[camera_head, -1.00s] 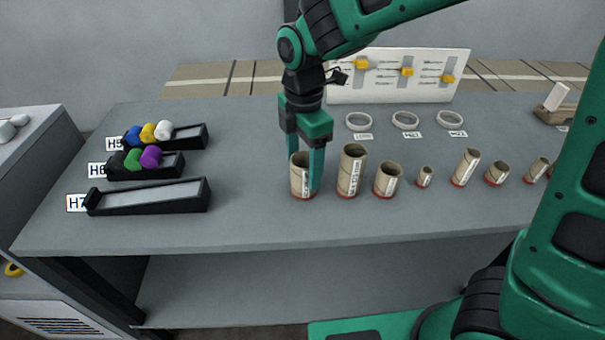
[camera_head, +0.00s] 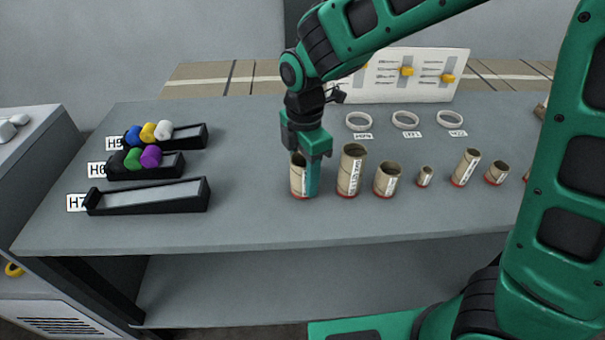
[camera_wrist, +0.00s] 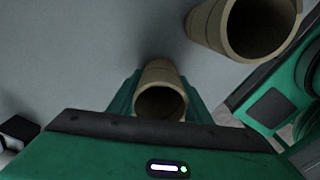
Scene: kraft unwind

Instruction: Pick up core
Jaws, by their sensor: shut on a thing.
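The core (camera_head: 298,178), a brown cardboard tube with a white label and a red base edge, stands upright at the left end of a row of tubes. My gripper (camera_head: 308,180) reaches down over it and is shut on it. In the head view one green finger hides the core's right part. In the wrist view the core (camera_wrist: 160,95) sits between the two green fingers, its open end toward the camera. I cannot tell whether its base is clear of the table.
A taller tube (camera_head: 351,170) stands close to the right, with several more tubes beyond. Black trays (camera_head: 150,198) lie at the left, two holding coloured pieces. White rings (camera_head: 358,121) and a white board (camera_head: 430,80) are behind. The table's front left is clear.

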